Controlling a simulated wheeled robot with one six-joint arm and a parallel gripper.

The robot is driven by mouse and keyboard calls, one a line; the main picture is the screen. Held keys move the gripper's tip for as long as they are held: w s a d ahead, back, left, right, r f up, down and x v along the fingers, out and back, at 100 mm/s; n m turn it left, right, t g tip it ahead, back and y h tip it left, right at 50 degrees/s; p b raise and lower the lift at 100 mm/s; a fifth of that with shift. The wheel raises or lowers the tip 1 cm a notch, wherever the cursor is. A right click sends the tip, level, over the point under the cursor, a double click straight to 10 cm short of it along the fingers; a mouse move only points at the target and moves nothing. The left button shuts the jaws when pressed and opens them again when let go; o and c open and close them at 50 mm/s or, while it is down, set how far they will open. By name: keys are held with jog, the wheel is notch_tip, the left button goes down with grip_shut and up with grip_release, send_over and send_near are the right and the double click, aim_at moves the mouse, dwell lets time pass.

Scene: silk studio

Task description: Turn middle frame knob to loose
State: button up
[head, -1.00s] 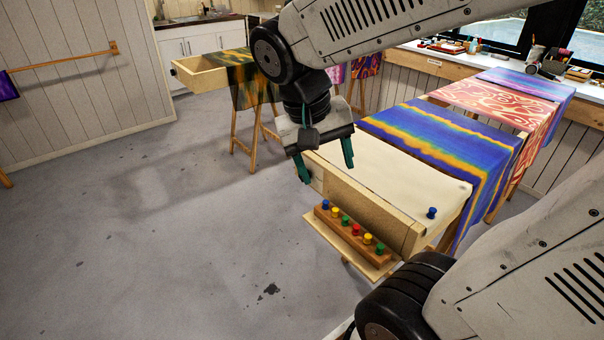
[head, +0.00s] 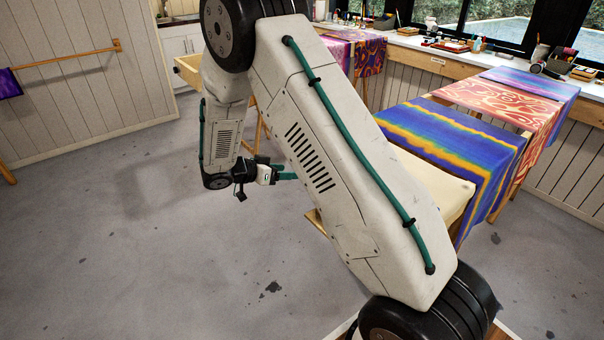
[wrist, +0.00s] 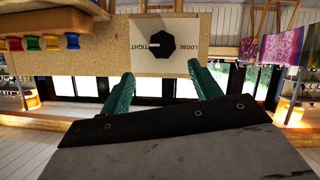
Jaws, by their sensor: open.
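A black many-sided knob (wrist: 161,44) sits on a white plate (wrist: 182,68) on the tan side of the frame (wrist: 93,62) in the wrist view. The plate reads TIGHT left of the knob and LOOSE right of it. A pale mark on the knob appears to point toward TIGHT. My gripper (wrist: 160,73) is open and empty, its two green fingers below the knob, one to each side, apart from it. In the head view my gripper (head: 284,172) is left of the frame (head: 440,183), whose knob side is hidden behind my arm.
A blue and orange cloth (head: 455,140) and a red patterned cloth (head: 495,102) cover surfaces behind. The grey floor (head: 120,240) to the left is open.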

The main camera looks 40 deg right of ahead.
jog(key=x, duration=0.8)
jog(key=shift+w+f, duration=0.25)
jog(key=shift+f, duration=0.05)
jog(key=shift+a, duration=0.1)
jog(key=c, duration=1)
